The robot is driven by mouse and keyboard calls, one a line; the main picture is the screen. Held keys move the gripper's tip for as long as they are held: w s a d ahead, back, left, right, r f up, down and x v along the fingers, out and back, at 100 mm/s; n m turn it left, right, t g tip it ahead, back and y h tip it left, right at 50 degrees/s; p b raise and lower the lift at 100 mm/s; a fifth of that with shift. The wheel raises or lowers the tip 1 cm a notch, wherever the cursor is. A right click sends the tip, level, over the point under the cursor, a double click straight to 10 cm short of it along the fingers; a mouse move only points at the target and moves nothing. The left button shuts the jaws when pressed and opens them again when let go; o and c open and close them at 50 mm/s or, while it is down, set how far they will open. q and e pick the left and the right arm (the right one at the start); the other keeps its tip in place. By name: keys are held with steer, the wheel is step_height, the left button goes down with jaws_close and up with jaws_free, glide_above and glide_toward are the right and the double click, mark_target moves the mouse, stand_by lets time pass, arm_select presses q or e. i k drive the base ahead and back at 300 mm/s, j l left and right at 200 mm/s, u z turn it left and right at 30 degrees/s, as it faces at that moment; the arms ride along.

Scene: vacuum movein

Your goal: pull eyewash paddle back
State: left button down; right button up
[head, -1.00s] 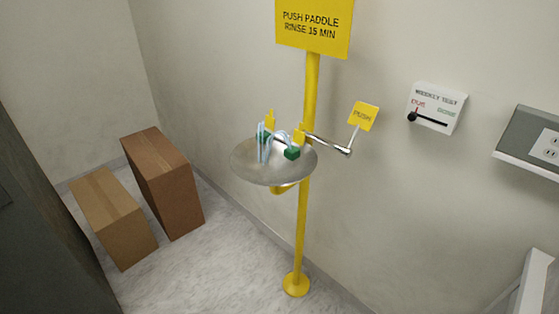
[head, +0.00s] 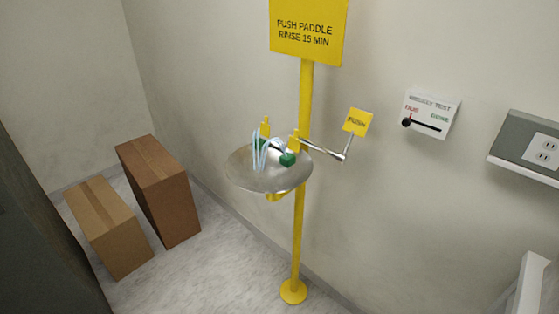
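The eyewash station stands against the wall on a yellow post (head: 298,228). Its steel bowl (head: 268,178) has two green nozzles, and pale blue water streams (head: 259,150) rise from them. The yellow PUSH paddle (head: 357,121) sits at the end of a silver lever arm (head: 322,149) that reaches out to the right of the bowl. A yellow sign (head: 307,30) above reads "PUSH PADDLE RINSE 15 MIN".
Two brown cardboard boxes, a taller one (head: 160,192) and a lower one (head: 108,228), stand on the floor at left. A weekly test panel (head: 430,114) and an outlet box (head: 528,148) are on the right wall. Floor before the post is clear.

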mark_target(358, 123)
steer(key=i+z, duration=0.35)
steer(key=i+j+z, duration=0.3)
steer(key=i, duration=0.2)
steer(key=i+j+z, duration=0.2)
steer(key=i+z, duration=0.15)
steer(key=i, duration=0.05)
